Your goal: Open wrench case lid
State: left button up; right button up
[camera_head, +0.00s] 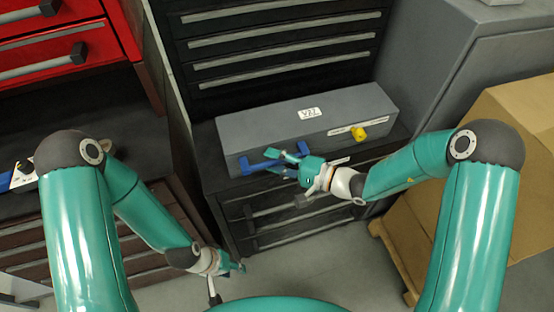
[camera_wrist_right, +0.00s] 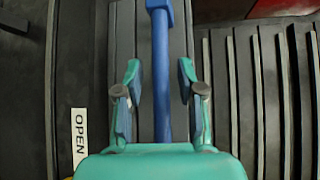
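The wrench case (camera_head: 350,103) is a long grey box with its lid closed, lying on a dark drawer cabinet. A blue handle (camera_head: 250,164) is on its front left, and a yellow latch (camera_head: 359,133) is on its front right. My right gripper (camera_head: 287,158) is at the blue handle. In the right wrist view its fingers (camera_wrist_right: 159,70) are open, one on each side of the blue bar (camera_wrist_right: 161,110), with a gap on both sides. My left gripper (camera_head: 240,267) hangs low, away from the case; its fingers are too small to judge.
Black drawers (camera_head: 280,50) rise behind the case. A white OPEN label (camera_wrist_right: 79,138) shows in the right wrist view. A red drawer unit (camera_head: 60,45) is at the left, and a cardboard box (camera_head: 500,150) stands at the right. The floor between the arms is clear.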

grip_shut()
jog(key=shift+d, duration=0.2)
jog(key=shift+a, duration=0.15)
jog(key=shift+r+p, duration=0.3)
